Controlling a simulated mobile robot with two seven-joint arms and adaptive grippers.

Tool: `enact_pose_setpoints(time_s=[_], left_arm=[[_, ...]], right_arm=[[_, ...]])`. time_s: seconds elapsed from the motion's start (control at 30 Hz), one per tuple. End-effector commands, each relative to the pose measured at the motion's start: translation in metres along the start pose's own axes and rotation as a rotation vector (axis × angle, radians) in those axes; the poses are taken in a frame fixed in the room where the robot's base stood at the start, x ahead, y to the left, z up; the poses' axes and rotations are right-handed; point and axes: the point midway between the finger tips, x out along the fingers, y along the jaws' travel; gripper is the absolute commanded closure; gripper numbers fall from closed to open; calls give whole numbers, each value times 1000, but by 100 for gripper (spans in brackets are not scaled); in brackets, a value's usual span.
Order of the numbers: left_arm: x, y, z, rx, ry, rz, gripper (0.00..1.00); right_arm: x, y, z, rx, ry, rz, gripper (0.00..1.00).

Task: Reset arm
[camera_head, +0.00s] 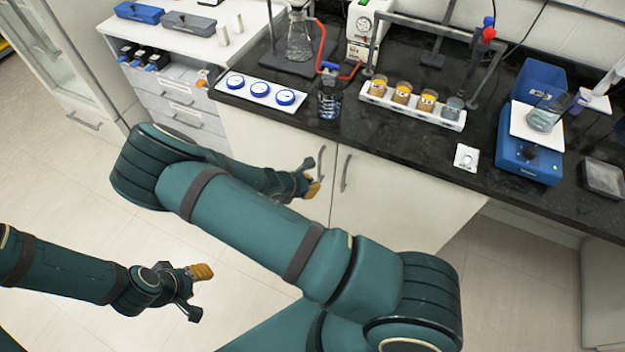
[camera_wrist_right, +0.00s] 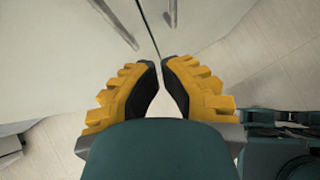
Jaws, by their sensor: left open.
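My left gripper (camera_head: 200,291) is in the lower left of the head view, above the pale tiled floor. Its yellow-backed fingers are spread and hold nothing. My right gripper (camera_head: 313,176) is in front of the white cabinet doors below the counter, left of the middle of the head view. Its fingers look parted, with nothing between them. The right wrist view shows both yellow and black fingers (camera_wrist_right: 161,72) with a gap between them, narrow at the far end. My large teal arm links cover the middle of the head view.
The cabinet handles (camera_head: 345,173) stand close to my right gripper. The floor at left is clear.

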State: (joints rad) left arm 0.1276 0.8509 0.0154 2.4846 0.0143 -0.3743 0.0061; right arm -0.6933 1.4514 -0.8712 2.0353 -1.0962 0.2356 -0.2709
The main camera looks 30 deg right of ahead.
Motion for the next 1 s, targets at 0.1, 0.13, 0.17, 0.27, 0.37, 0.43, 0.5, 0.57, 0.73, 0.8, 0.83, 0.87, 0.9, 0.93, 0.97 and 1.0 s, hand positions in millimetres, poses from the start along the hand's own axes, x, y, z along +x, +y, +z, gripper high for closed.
enact_pose_setpoints(time_s=[0.1,0.13,0.17,0.27,0.37,0.43,0.5,0.57,0.73,0.8,0.83,0.87,0.9,0.93,0.97,1.0], left_arm=[[-2,1,-1,0,1,0,53],[-3,1,-1,0,2,0,53],[-3,2,-1,0,2,0,53],[-4,2,-2,-1,3,0,53],[-4,2,-2,-1,3,0,53],[-4,2,-2,-1,4,0,53],[-4,2,-2,-1,4,0,53],[-4,2,-2,-1,4,0,53],[-4,1,-2,-1,3,0,53],[-3,1,-1,-1,3,0,53],[-2,1,-1,-1,2,0,53],[-2,1,-1,-1,2,0,53],[-1,0,0,0,1,0,53],[0,0,0,0,0,0,53],[1,0,0,0,-1,0,53],[2,0,1,1,-1,0,53]], right_arm=[[-21,-8,2,0,2,2,100],[-25,-11,2,-1,2,1,100],[-29,-12,2,0,2,1,100],[-38,-16,3,0,3,1,100],[-42,-19,3,-1,2,0,100],[-44,-19,3,-1,2,0,100],[-44,-20,3,-1,2,0,100],[-44,-20,3,-1,2,0,100],[-39,-29,-5,36,43,-29,100],[-34,-46,-21,106,114,-82,100],[-32,-55,-31,151,159,-113,100],[-32,-65,-42,202,208,-149,100],[-32,-78,-58,283,279,-202,100],[-34,-88,-70,352,335,-245,100],[-38,-96,-83,423,391,-289,100],[-45,-105,-99,524,463,-348,100]])
